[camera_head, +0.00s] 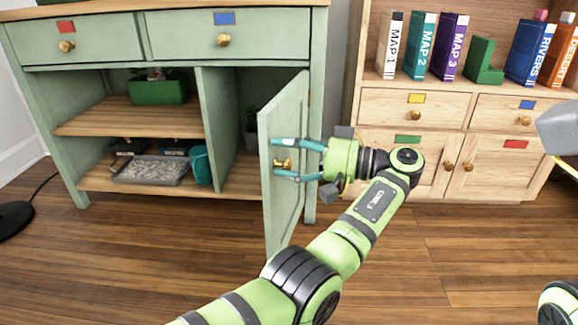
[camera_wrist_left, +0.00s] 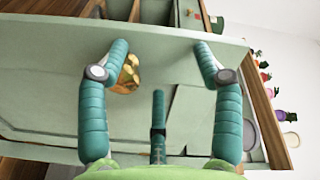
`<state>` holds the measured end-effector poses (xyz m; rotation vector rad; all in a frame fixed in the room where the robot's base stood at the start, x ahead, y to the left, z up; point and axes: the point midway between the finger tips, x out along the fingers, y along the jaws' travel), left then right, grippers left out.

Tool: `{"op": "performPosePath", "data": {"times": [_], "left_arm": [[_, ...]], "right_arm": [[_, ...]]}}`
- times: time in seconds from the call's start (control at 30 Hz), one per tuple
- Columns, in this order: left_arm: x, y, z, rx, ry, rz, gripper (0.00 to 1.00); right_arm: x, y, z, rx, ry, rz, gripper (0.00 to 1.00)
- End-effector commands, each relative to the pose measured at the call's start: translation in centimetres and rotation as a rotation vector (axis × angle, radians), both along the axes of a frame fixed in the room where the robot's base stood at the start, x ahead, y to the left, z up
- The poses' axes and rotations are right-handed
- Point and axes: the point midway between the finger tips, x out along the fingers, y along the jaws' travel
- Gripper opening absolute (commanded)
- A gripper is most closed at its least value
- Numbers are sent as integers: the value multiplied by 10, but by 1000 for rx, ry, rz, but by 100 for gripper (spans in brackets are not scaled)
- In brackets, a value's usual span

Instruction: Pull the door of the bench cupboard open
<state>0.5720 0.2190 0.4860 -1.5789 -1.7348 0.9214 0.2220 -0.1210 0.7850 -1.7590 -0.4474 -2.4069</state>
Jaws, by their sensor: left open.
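The green bench cupboard (camera_head: 320,90) has its door (camera_head: 292,205) standing well open, swung out toward me, with the compartment behind it exposed. A brass knob (camera_head: 283,163) is on the door's face; in the left wrist view the knob (camera_wrist_left: 127,75) lies between my fingers, nearer the left one. My left gripper (camera_head: 274,158) is open, its two teal fingers above and below the knob in the head view. In the left wrist view the gripper (camera_wrist_left: 162,50) faces the door panel (camera_wrist_left: 60,90). I cannot tell whether the fingers touch it. My right gripper's fingers are not visible.
The cupboard's open shelves hold a green planter (camera_head: 158,90), a grey tray (camera_head: 150,170) and a teal cup (camera_head: 201,165). A wooden bookcase (camera_head: 440,160) stands at the right, close to my left wrist. The wooden floor (camera_head: 420,270) in front is clear.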

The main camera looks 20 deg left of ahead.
Motion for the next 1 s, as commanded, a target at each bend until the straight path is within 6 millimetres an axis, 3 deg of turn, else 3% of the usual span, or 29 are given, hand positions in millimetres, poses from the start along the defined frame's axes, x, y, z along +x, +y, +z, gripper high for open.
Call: {"op": "performPosePath", "data": {"times": [0.03, 0.1, 0.3, 1.0], "left_arm": [[2, 0, 20, 14, -22, -8, 55], [1, 0, 33, 14, -22, -7, 55], [1, 0, 55, 12, -14, -6, 55], [1, -1, 59, 10, -10, -6, 55]], "right_arm": [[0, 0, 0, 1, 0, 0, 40], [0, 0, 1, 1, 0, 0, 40], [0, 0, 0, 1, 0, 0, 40], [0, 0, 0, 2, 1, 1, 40]]}}
